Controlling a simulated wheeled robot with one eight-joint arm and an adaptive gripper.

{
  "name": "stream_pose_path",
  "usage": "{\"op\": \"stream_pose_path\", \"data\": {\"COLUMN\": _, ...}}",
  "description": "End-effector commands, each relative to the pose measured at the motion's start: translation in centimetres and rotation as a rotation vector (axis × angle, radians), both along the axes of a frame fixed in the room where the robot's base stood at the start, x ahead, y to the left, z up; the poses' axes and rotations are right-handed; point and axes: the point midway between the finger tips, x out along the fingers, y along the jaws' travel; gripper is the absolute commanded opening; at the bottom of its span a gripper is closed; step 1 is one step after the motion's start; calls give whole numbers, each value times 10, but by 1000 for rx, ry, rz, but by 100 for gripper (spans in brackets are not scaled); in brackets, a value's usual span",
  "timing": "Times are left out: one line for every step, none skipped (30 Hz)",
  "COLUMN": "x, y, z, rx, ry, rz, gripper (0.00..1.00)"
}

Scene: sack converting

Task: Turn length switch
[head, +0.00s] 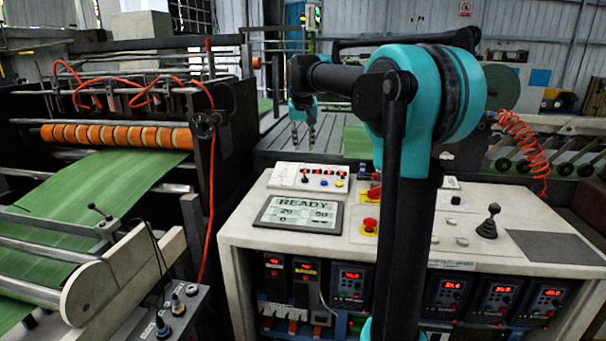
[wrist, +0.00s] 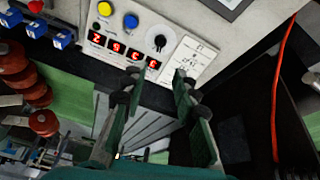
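A white control box (head: 308,177) sits on the console top, left of centre in the head view. A small black switch (wrist: 160,41) stands on its face beside red digits, and it also shows in the head view (head: 305,178). I take it for the length switch; its label is too small to read. My gripper (wrist: 158,76) is open and empty, its two fingers apart, with the switch beyond the gap between the tips in the wrist view. In the head view my gripper (head: 302,143) hangs behind and above the box, pointing down.
A blue button (wrist: 131,20) and a yellow button (wrist: 103,8) sit near the switch. A screen reading READY (head: 297,215), red stop buttons (head: 369,225) and a joystick (head: 488,222) are on the console. Rollers with green sheet (head: 95,185) stand at left.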

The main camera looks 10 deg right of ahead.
Motion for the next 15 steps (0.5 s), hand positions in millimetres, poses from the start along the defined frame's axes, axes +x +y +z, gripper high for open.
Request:
{"op": "stream_pose_path", "data": {"x": 4, "y": -1, "z": -10, "rx": 0, "ry": 0, "rz": -1, "gripper": 29}}
{"op": "stream_pose_path", "data": {"x": 7, "y": -1, "z": -15, "rx": 0, "ry": -1, "rz": -1, "gripper": 29}}
{"op": "stream_pose_path", "data": {"x": 10, "y": -2, "z": -22, "rx": 1, "ry": -1, "rz": -2, "gripper": 29}}
{"op": "stream_pose_path", "data": {"x": 12, "y": -3, "z": -28, "rx": 1, "ry": -1, "rz": -2, "gripper": 29}}
{"op": "stream_pose_path", "data": {"x": 14, "y": -3, "z": -33, "rx": 1, "ry": -1, "rz": -2, "gripper": 29}}
{"op": "stream_pose_path", "data": {"x": 17, "y": -4, "z": -41, "rx": 1, "ry": -2, "rz": -2, "gripper": 29}}
{"op": "stream_pose_path", "data": {"x": 20, "y": -4, "z": -46, "rx": 2, "ry": -2, "rz": -1, "gripper": 29}}
{"op": "stream_pose_path", "data": {"x": 22, "y": -5, "z": -52, "rx": 2, "ry": -2, "rz": -1, "gripper": 29}}
{"op": "stream_pose_path", "data": {"x": 25, "y": -5, "z": -59, "rx": 1, "ry": -2, "rz": 0, "gripper": 29}}
{"op": "stream_pose_path", "data": {"x": 27, "y": -6, "z": -65, "rx": 1, "ry": -2, "rz": 0, "gripper": 29}}
{"op": "stream_pose_path", "data": {"x": 30, "y": -6, "z": -70, "rx": 1, "ry": -2, "rz": 0, "gripper": 29}}
{"op": "stream_pose_path", "data": {"x": 32, "y": -6, "z": -78, "rx": 1, "ry": -2, "rz": 0, "gripper": 29}}
{"op": "stream_pose_path", "data": {"x": 35, "y": -7, "z": -83, "rx": 1, "ry": -2, "rz": 0, "gripper": 29}}
{"op": "stream_pose_path", "data": {"x": 37, "y": -7, "z": -88, "rx": 1, "ry": -2, "rz": 0, "gripper": 29}}
{"op": "stream_pose_path", "data": {"x": 40, "y": -8, "z": -95, "rx": 1, "ry": -3, "rz": 0, "gripper": 29}}
